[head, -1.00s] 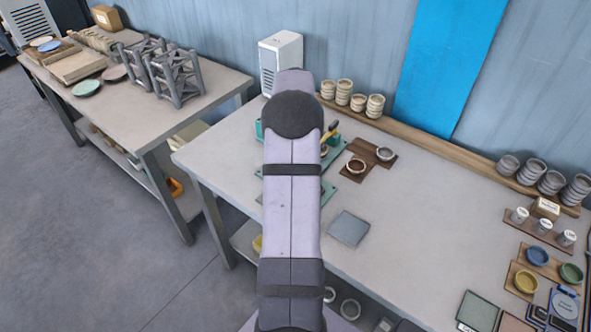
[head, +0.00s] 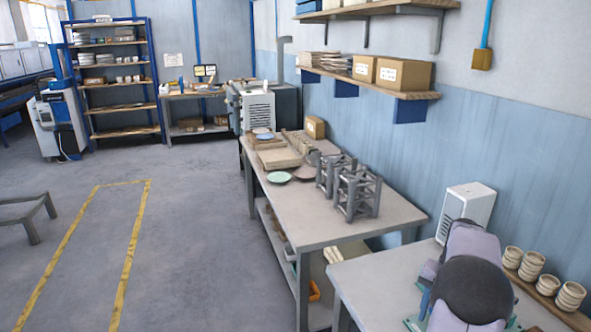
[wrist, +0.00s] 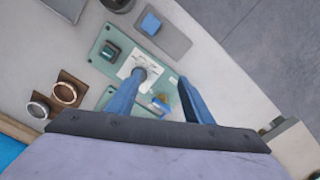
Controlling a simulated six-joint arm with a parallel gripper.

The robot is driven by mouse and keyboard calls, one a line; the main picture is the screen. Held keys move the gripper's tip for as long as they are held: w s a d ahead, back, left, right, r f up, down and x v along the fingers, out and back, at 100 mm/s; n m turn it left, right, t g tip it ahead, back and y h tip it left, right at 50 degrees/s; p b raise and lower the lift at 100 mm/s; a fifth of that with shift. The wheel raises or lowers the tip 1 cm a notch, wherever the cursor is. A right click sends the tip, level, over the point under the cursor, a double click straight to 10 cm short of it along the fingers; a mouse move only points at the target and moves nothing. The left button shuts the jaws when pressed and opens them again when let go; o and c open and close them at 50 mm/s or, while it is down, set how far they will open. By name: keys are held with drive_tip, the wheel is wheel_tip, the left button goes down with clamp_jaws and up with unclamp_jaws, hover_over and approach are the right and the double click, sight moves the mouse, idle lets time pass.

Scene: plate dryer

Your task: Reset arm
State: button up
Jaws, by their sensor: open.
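My gripper (wrist: 160,78) is open in the wrist view, its two blue fingers apart with no object held between them. It hangs above a table with a green board (wrist: 107,32) that carries a dark square part and a white label. A round grey piece shows beside the left fingertip. My arm shows at the lower right of the head view, seen from above and behind; it hides the gripper there and part of the near table (head: 375,285).
Two round cups on brown boards (wrist: 66,93) and a grey plate with a blue square (wrist: 160,28) lie near the gripper. A white vented box (head: 466,212) and stacked bowls (head: 530,265) stand by the wall. A second table (head: 310,205) holds grey racks and plates. Open floor lies left.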

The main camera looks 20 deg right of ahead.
drive_tip(key=w+a+n, duration=0.2)
drive_tip(key=a+n, duration=0.3)
drive_tip(key=a, duration=1.5)
drive_tip(key=s+a+n, duration=0.4)
drive_tip(key=s+a, duration=0.2)
drive_tip(key=a, duration=0.5)
drive_tip(key=s+a+f+n, duration=0.3)
drive_tip(key=s+a, duration=0.3)
drive_tip(key=s, duration=0.1)
wheel_tip(320, 180, down, 12)
drive_tip(key=b, duration=1.2)
drive_tip(key=shift+f+b, duration=0.15)
drive_tip(key=shift+b, duration=0.2)
drive_tip(key=shift+w, duration=0.1)
drive_tip(key=shift+c, duration=0.6)
